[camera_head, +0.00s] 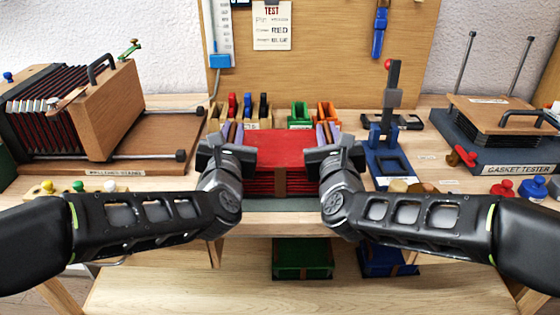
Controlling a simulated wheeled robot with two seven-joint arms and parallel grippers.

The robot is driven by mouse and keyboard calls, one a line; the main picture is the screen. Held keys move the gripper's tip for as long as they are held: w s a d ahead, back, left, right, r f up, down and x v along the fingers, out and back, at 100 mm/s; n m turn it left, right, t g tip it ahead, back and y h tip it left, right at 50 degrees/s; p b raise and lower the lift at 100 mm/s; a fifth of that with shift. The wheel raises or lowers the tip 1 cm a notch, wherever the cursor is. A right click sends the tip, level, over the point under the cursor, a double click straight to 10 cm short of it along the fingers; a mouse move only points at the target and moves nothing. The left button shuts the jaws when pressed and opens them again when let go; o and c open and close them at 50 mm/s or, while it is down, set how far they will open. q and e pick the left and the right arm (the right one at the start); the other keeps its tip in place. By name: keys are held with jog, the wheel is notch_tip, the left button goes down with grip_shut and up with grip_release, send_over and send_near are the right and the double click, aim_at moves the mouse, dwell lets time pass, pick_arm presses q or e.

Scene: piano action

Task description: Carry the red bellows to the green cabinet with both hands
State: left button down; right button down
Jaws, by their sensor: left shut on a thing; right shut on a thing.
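The red bellows (265,147) is at the middle of the workbench, with a flat red top and dark pleats on its front below. My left gripper (229,137) is shut on its left end and my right gripper (328,137) is shut on its right end. The bellows looks level; I cannot tell whether it touches the grey mat (285,204) beneath. I see no thing that is clearly a green cabinet. A green open box (302,271) stands on the lower shelf below the bench front.
A wooden bellows frame (112,110) stands at the left. A blue stand (388,165) with a lever is right of the bellows, and the gasket tester (505,135) is at the far right. Small coloured bins (299,116) stand behind. A blue box (385,262) sits beside the green one.

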pick_arm(q)
jog(key=shift+r, duration=0.1)
pick_arm(e)
jog(key=shift+r, duration=0.15)
